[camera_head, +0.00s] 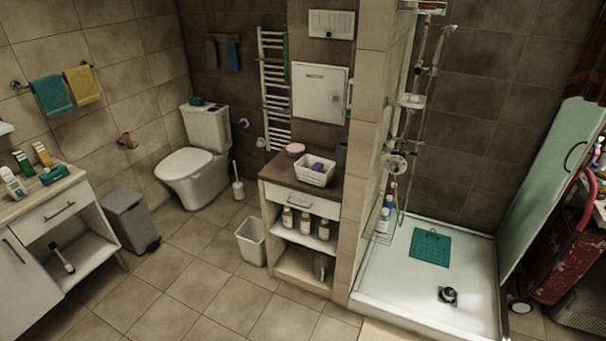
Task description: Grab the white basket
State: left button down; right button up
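A small white basket (312,179) stands upright on the dark brown top of the low cabinet (267,175) in the middle of the view. A purple item (322,166) shows in it. A pink round item (296,148) lies just behind it to the left. Neither of my grippers is in view, so nothing of mine is seen near the basket.
A white waste bin (251,243) stands on the floor left of the cabinet. A tiled wall edge (366,170) and the shower tray (400,290) lie to its right. A toilet (193,168) and grey pedal bin (130,220) stand left. The middle floor is free.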

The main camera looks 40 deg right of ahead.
aim_at(304, 173)
jog(key=u, duration=0.05)
jog(key=i, duration=1.75)
jog(key=z, duration=0.35)
jog(key=i, duration=1.25)
jog(key=z, duration=0.6)
